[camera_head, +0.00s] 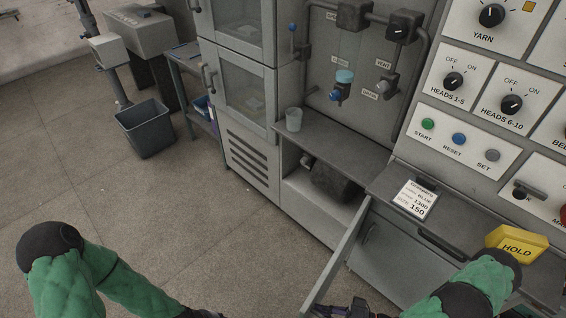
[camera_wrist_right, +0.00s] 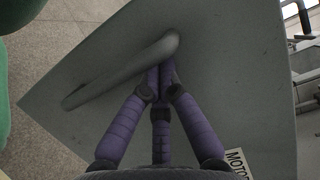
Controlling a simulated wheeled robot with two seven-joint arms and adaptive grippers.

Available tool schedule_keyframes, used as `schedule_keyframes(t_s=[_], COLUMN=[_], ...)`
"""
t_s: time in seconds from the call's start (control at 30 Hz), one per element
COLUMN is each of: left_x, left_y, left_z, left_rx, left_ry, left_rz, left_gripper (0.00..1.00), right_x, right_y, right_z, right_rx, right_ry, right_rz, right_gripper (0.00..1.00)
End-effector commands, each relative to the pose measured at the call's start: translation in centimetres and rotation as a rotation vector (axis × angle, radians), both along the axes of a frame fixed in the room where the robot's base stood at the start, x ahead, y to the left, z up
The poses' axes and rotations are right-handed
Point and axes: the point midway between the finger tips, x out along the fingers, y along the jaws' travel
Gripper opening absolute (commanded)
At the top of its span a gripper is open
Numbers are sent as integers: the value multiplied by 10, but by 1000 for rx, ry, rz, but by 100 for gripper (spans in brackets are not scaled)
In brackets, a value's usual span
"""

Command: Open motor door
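The motor door is a flat grey panel with a bar handle (camera_wrist_right: 120,75). In the right wrist view the door (camera_wrist_right: 240,85) fills the middle, with a partly hidden label reading "MOTO" (camera_wrist_right: 236,161). In the head view the door (camera_head: 338,258) stands swung out from the cabinet front, seen nearly edge-on. My right gripper (camera_wrist_right: 163,72) has its fingers drawn together, with the tips at one end of the handle, partly hidden behind it. It shows at the bottom edge of the head view (camera_head: 345,309). Only a dark piece of my left gripper (camera_head: 192,314) shows at the bottom.
A bin (camera_head: 147,128) stands on the floor; the floor at lower left is clear.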

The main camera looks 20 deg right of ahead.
Motion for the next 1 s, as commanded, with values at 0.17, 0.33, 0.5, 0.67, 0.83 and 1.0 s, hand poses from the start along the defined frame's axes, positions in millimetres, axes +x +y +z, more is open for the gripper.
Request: schedule_keyframes(t_s=[0.17,0.33,0.5,0.67,0.83,1.0], left_x=[0,0,0,0,0,0], left_y=[0,0,0,0,0,0], left_z=[0,0,0,0,0,0], left_rx=[0,0,0,0,0,0], left_ry=[0,0,0,0,0,0], left_rz=[0,0,0,0,0,0], left_gripper=[40,40,40,40,40,40], right_x=[0,-5,-22,-41,-58,-67], right_y=[0,-9,-33,-60,-82,-95], right_z=[0,0,-1,-1,0,0], right_rx=[0,-3,-4,-4,-2,0], right_ry=[0,-2,-1,1,0,0], right_rz=[0,-2,-5,-4,-2,-1], right_gripper=[0,0,0,0,0,0])
